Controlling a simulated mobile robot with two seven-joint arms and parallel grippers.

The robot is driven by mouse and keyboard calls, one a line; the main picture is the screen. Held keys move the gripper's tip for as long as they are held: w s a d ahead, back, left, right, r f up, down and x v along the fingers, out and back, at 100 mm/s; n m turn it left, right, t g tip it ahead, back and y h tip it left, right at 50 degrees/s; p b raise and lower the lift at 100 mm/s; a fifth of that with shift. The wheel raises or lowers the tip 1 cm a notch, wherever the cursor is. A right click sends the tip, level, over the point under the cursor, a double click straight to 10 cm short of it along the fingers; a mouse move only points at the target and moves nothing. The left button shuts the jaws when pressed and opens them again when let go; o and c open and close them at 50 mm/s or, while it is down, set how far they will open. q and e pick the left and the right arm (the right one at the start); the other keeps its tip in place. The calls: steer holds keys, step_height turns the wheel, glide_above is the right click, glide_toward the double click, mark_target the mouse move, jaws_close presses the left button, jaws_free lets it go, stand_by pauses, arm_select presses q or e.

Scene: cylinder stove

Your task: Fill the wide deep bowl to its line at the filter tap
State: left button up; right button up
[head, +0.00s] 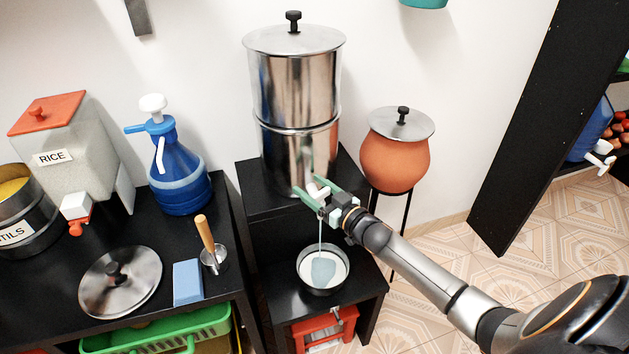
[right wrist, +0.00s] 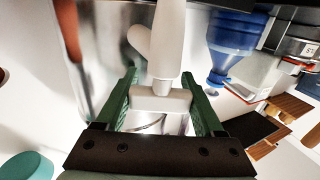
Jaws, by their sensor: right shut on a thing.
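The steel filter (head: 292,90) stands on a black stand, with a white tap (head: 317,187) low on its front. My right gripper (head: 314,193) is at this tap, its green fingers shut on the tap's white part. The tap also shows between the fingers in the right wrist view (right wrist: 165,60). A thin stream of water runs from the tap down into the wide deep bowl (head: 301,270) on the lower black shelf. Pale blue water shows inside the bowl, with a white band around it. I cannot make out the fill line. My left gripper is not in view.
A clay pot (head: 395,160) with a steel lid stands on the right. On the left counter are a blue jug (head: 181,188), a rice dispenser (head: 75,150), a steel lid (head: 135,290), a blue sponge (head: 187,282) and a wooden-handled tool (head: 206,238). A red thing (head: 322,328) sits below the bowl's shelf.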

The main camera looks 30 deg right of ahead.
steer(key=shift+a+n+y, duration=0.15)
steer(key=shift+n+y, duration=0.15)
steer(key=shift+y, duration=0.1)
steer(key=o, duration=1.4)
steer(key=p+v, duration=0.1)
steer(key=v, duration=1.1)
steer(key=shift+s+r+p, duration=0.2)
steer(key=shift+s+p, duration=0.05)
steer(key=shift+p, duration=0.1)
